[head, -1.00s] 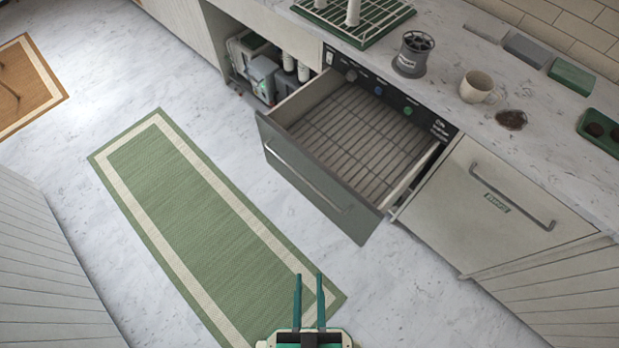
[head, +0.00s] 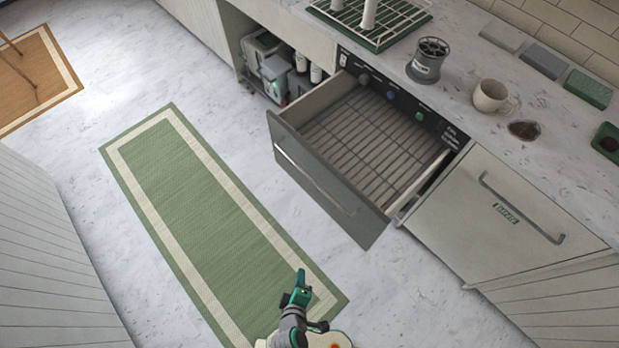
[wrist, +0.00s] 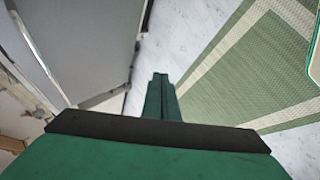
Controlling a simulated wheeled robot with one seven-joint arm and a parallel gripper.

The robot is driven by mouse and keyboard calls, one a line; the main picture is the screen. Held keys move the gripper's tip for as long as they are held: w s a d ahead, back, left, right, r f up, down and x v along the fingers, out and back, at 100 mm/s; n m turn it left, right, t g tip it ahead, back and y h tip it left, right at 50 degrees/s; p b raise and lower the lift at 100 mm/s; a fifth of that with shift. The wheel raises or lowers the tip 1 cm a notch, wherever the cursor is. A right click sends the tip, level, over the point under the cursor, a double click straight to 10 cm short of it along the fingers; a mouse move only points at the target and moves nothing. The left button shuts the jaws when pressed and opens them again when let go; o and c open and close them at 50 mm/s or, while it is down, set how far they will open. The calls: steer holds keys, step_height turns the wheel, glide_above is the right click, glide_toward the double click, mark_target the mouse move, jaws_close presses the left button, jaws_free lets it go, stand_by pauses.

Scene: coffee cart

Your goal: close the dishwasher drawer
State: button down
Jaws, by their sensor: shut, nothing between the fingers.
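The dishwasher drawer (head: 322,187) is pulled out under the counter in the head view, its wire rack (head: 365,145) empty. Its grey front has a long bar handle (head: 312,180). My gripper (head: 301,274) is shut and empty, at the bottom of the head view over the end of the green mat, in front of the drawer and apart from it. In the wrist view my shut fingers (wrist: 160,80) point forward. A grey panel (wrist: 85,45) with a metal bar, seemingly the drawer front, is at upper left there.
A long green mat (head: 205,215) lies on the pale floor before the drawer. Right of the drawer is a closed cabinet door with a handle (head: 520,208). The counter holds a drying rack (head: 375,35), a dark canister (head: 428,60) and a mug (head: 492,96).

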steer(key=w+f+n+h, duration=0.3)
steer(key=w+f+n, duration=0.2)
steer(key=w, duration=0.2)
steer(key=n+t+h, duration=0.3)
steer(key=n+h, duration=0.5)
steer(key=h, duration=0.1)
glide_toward(317, 172)
steer(key=x, duration=0.6)
steer(key=shift+w+d+f, duration=0.1)
steer(key=shift+d+f, duration=0.05)
steer(key=shift+d, duration=0.05)
steer(key=shift+w, duration=0.1)
